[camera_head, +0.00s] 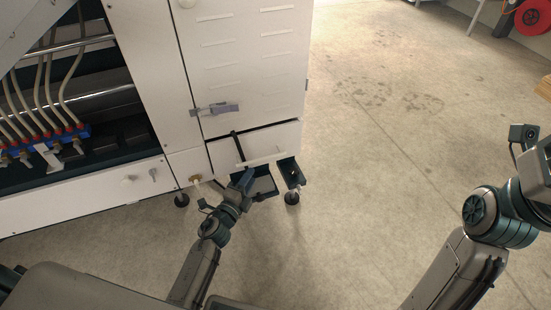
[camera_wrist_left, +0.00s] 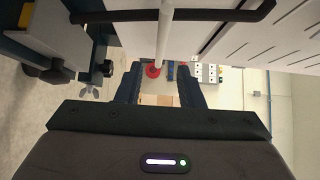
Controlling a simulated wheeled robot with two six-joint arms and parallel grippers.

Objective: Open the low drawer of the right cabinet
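The right cabinet (camera_head: 245,70) is white with slotted vents and stands at the top centre of the head view. The low drawer's white front (camera_head: 275,138) is under its large door and appears flush with the cabinet face. A pale handle bar (camera_head: 262,159) stands out in front of it on a dark bracket; the bar also shows in the left wrist view (camera_wrist_left: 166,32). My left gripper (camera_head: 248,180) is at this bar. Its two fingers (camera_wrist_left: 160,85) are apart, with the bar appearing between them; contact cannot be told. My right arm shows at the right edge; its gripper is out of view.
A grey latch (camera_head: 216,109) sits on the cabinet door above the drawer. A machine bay with hoses and blue fittings (camera_head: 62,140) is at the left. The floor (camera_head: 385,120) to the right is clear.

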